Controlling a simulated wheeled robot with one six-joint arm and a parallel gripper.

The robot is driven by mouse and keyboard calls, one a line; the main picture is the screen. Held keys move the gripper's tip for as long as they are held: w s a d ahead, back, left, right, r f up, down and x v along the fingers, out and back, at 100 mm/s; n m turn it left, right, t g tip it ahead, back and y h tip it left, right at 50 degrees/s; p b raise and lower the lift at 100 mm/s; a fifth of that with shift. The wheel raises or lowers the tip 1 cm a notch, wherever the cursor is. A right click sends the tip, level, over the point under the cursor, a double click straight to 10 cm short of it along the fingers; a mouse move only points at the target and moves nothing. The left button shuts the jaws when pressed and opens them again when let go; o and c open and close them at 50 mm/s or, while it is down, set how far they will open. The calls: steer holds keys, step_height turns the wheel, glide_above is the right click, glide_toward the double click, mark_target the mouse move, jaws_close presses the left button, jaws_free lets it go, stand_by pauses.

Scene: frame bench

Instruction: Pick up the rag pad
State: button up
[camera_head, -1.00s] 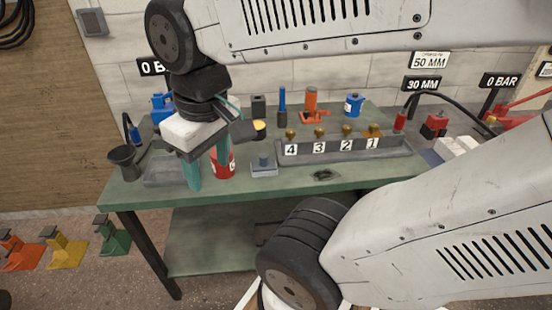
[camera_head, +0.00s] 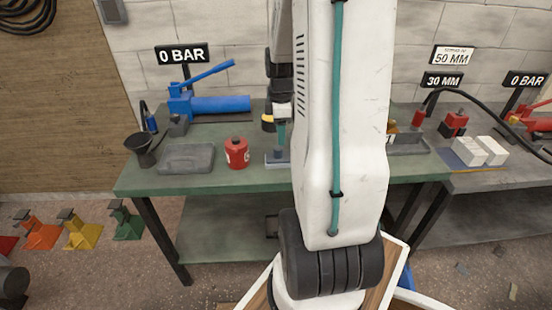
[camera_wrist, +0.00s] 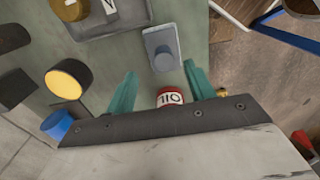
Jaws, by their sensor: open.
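What looks like the rag pad (camera_head: 272,164) is a small flat grey block with a blue-grey knob, near the front of the green bench. In the wrist view the pad (camera_wrist: 152,38) lies just past the fingertips, roughly in line with the gap. My gripper (camera_wrist: 161,80) is open, with its two teal fingers apart and nothing held between them. In the head view my gripper (camera_head: 281,136) points down close above the pad, partly hidden by my arm. I cannot tell whether a finger touches the knob.
A red oil can (camera_head: 236,153) stands left of the pad; it also shows in the wrist view (camera_wrist: 170,96). A grey tray (camera_head: 187,159), a dark funnel (camera_head: 143,150) and a blue pump (camera_head: 212,104) are further left. The numbered rack (camera_head: 409,146) is mostly behind my arm.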

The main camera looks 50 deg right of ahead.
mark_target(278, 148)
steer(key=f, duration=0.4)
steer(key=a+f, duration=0.1)
steer(key=f, duration=0.1)
steer(key=shift+w+f, duration=0.1)
steer(key=shift+f, duration=0.25)
steer(key=c, duration=1.1)
